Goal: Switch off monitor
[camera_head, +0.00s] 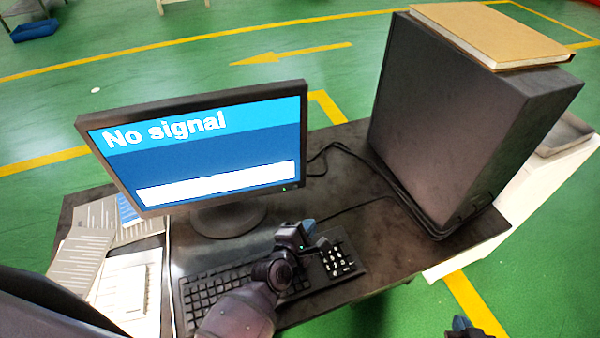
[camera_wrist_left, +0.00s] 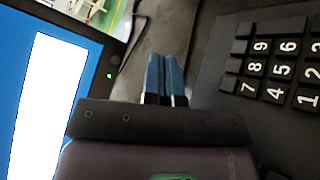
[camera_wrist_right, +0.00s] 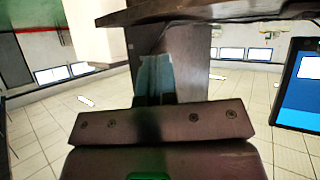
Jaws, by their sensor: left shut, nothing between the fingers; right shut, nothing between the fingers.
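The monitor (camera_head: 200,150) stands on the dark desk, its screen lit blue with "No signal". A small green light (camera_head: 284,188) glows on its lower right bezel. The light also shows in the left wrist view (camera_wrist_left: 109,75), left of my fingers. My left gripper (camera_head: 308,226) is shut and empty, above the keyboard and in front of the monitor's lower right corner, apart from the bezel. Its blue fingertips also show in the left wrist view (camera_wrist_left: 165,72). My right gripper (camera_head: 461,323) is shut and empty, low beyond the desk's front right edge; its fingers fill the middle of the right wrist view (camera_wrist_right: 155,78).
A keyboard (camera_head: 215,290) lies under my left arm, its number pad (camera_head: 338,262) to the right. A black computer tower (camera_head: 450,120) with a brown book or box (camera_head: 490,35) on top stands at right. Cables (camera_head: 385,185) run between. Papers (camera_head: 125,285) lie at left.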

